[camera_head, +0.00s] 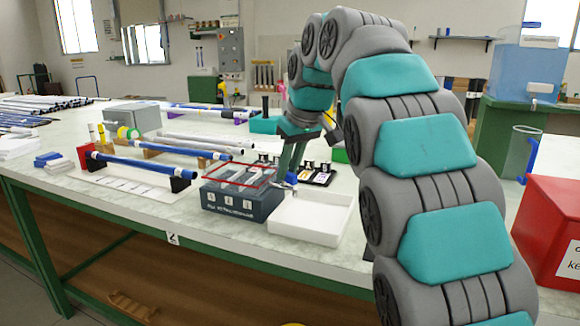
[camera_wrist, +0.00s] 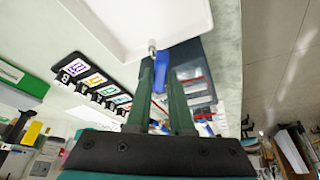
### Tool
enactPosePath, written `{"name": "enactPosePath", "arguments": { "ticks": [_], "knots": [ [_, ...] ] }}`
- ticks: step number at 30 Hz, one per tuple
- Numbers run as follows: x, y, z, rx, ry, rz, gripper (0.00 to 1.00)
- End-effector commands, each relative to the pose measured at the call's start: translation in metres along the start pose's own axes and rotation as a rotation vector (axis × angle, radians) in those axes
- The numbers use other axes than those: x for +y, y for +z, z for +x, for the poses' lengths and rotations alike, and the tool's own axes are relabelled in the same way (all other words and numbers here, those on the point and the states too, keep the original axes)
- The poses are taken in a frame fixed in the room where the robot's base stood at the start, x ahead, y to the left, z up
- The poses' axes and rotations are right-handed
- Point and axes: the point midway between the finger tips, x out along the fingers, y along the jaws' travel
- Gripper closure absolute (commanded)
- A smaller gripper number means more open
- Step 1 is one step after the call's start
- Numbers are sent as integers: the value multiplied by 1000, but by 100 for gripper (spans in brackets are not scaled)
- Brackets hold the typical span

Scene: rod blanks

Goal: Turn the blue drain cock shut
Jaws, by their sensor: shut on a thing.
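The blue drain cock (camera_wrist: 161,72) shows in the wrist view as a blue lever between my fingertips, with a small metal spout (camera_wrist: 152,47) at its tip end. My gripper (camera_wrist: 160,80) is shut on this lever. In the head view my gripper (camera_head: 287,177) reaches down to the right end of a dark tank (camera_head: 238,208) with a clear upper part and a red line around it. I cannot tell whether the cock is open or shut.
A white tray (camera_head: 310,222) stands right beside the tank, under the spout side. A black strip with coloured cards (camera_head: 318,174) lies behind it. A blue rod (camera_head: 135,165) rests on supports to the left. A red box (camera_head: 550,225) stands at the far right.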

Motion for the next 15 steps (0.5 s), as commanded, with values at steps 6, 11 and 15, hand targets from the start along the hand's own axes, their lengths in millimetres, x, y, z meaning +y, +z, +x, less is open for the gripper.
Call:
{"name": "enactPosePath", "arguments": {
  "ticks": [6, 11, 15],
  "knots": [
    [-5, -1, -2, 2, 82, 186, 100],
    [-7, -2, -1, 3, 140, 327, 100],
    [-9, -3, 0, 3, 190, 449, 100]
  ]
}}
